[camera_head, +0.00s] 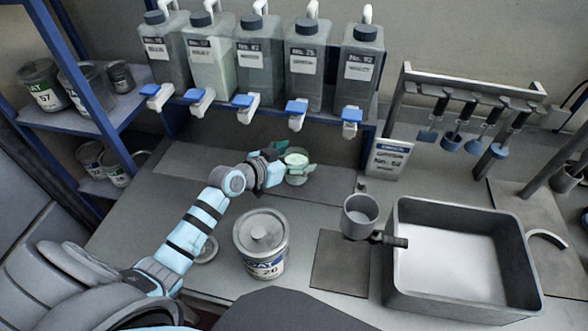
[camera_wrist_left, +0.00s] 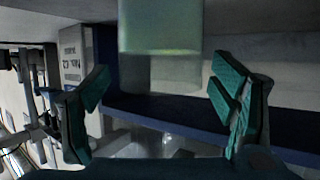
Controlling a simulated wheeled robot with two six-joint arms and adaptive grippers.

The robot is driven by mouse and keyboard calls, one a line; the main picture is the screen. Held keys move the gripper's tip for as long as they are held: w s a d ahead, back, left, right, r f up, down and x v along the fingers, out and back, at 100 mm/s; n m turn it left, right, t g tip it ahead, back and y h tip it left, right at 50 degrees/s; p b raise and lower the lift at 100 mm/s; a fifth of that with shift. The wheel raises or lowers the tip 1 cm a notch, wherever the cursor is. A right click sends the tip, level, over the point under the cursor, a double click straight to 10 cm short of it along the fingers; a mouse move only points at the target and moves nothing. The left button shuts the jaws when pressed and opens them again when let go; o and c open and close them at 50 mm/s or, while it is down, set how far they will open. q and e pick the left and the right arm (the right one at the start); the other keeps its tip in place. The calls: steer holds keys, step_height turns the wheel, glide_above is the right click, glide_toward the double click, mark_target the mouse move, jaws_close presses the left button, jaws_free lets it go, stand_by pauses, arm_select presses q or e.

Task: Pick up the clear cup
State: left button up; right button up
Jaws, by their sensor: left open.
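The clear cup (camera_head: 296,160) holds something pale green and stands on the bench below the row of dispensers. My left gripper (camera_head: 285,165) is at the cup, with its teal fingers open and one to either side of it. In the left wrist view the translucent cup (camera_wrist_left: 160,38) shows at the top middle, between the two spread fingers of the left gripper (camera_wrist_left: 160,85). Gaps show between the cup and both fingers there. My right gripper is not in view.
A labelled can (camera_head: 261,262) stands in front, with a small grey cup (camera_head: 360,212) and a grey tray (camera_head: 400,262) to the right. A sign (camera_head: 390,157) stands right of the cup.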

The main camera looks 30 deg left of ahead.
arm_select(q)
steer(key=shift+w+f, duration=0.15)
steer(key=shift+w, duration=0.1)
steer(key=shift+s, duration=0.1)
steer(key=c, duration=1.6)
steer(key=shift+o, duration=0.2)
